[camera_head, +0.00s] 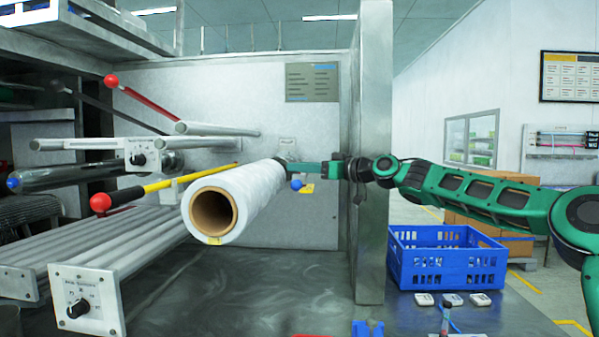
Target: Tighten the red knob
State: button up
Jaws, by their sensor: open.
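Two red ball knobs show on the machine at the left. One red knob (111,81) ends a red lever at the upper left. The other red knob (100,203) ends a yellow lever lower down, left of the white roll (250,198). I cannot tell from the picture which one is meant. My green arm reaches in from the right, past the grey upright plate. My gripper (300,169) is at the far end of the roll, beside a blue ball knob (296,184). It is open and well apart from both red knobs. Its fingertips are small and partly hidden behind the roll.
The grey upright plate (371,230) stands close beside my gripper. A blue crate (447,262) is right of it, with small white devices (452,299) in front. Metal rollers (140,245) and a black dial (78,308) are lower left. The metal surface below the roll is mostly clear.

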jog(key=shift+w+a, duration=0.3)
jog(key=shift+a, duration=0.25)
jog(key=shift+c, duration=0.2)
grip_shut()
jog(key=shift+m+t+h, duration=0.3)
jog(key=shift+t, duration=0.1)
jog(key=m+t+h, duration=0.4)
jog(key=t+h, duration=0.1)
jog(key=shift+s+a+r+m, duration=0.1)
jog(key=shift+r+m, duration=0.1)
jog(key=shift+m, duration=0.2)
jog(key=m+t+h, duration=0.1)
jog(key=m+h, duration=0.1)
jog(key=m+t+h, duration=0.1)
jog(key=h, duration=0.2)
jog(key=shift+m+t, duration=0.4)
jog(key=shift+m+h, duration=0.5)
jog(key=shift+h, duration=0.5)
jog(key=shift+d+m+h, duration=0.2)
jog(key=shift+m+h, duration=0.1)
